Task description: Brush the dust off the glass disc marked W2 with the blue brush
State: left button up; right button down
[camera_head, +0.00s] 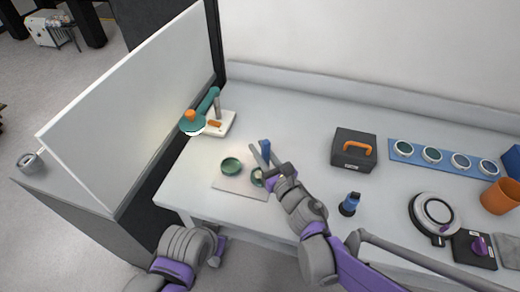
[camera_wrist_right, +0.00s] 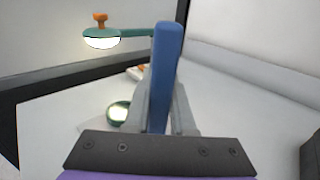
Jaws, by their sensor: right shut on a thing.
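My right gripper (camera_head: 268,172) is shut on the blue brush (camera_head: 266,149), whose handle points up. In the right wrist view the blue handle (camera_wrist_right: 165,70) stands between the fingers (camera_wrist_right: 166,112); its bristles are hidden. The gripper is over the right side of a pale mat (camera_head: 228,185). A round green-rimmed piece with a pale centre (camera_head: 257,177) lies there, partly hidden by the gripper. A green round piece (camera_head: 231,165) lies to its left on the mat. No W2 mark is legible, and I cannot tell whether bristles touch glass. My left gripper (camera_head: 219,246) is low at the table's front edge, its jaws unclear.
A green lamp (camera_head: 192,123) on a white base stands behind the mat. To the right are a dark case (camera_head: 353,150) with orange handle, a small blue-and-black item (camera_head: 349,204), a blue rack (camera_head: 403,152) of discs, a round instrument (camera_head: 434,214) and an orange pot (camera_head: 500,196).

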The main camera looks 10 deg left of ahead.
jog(key=shift+r, duration=0.3)
jog(key=shift+w+a, duration=0.1)
jog(key=x, duration=0.3)
jog(key=shift+a, duration=0.15)
dwell(0.3)
jog(key=shift+f, duration=0.55)
dwell(0.6)
jog(key=shift+b+v, duration=0.3)
jog(key=shift+v, duration=0.65)
jog(key=shift+d+f, duration=0.1)
jog(key=shift+d, duration=0.1)
jog(key=shift+s+d, duration=0.25)
jog(key=shift+s, duration=0.1)
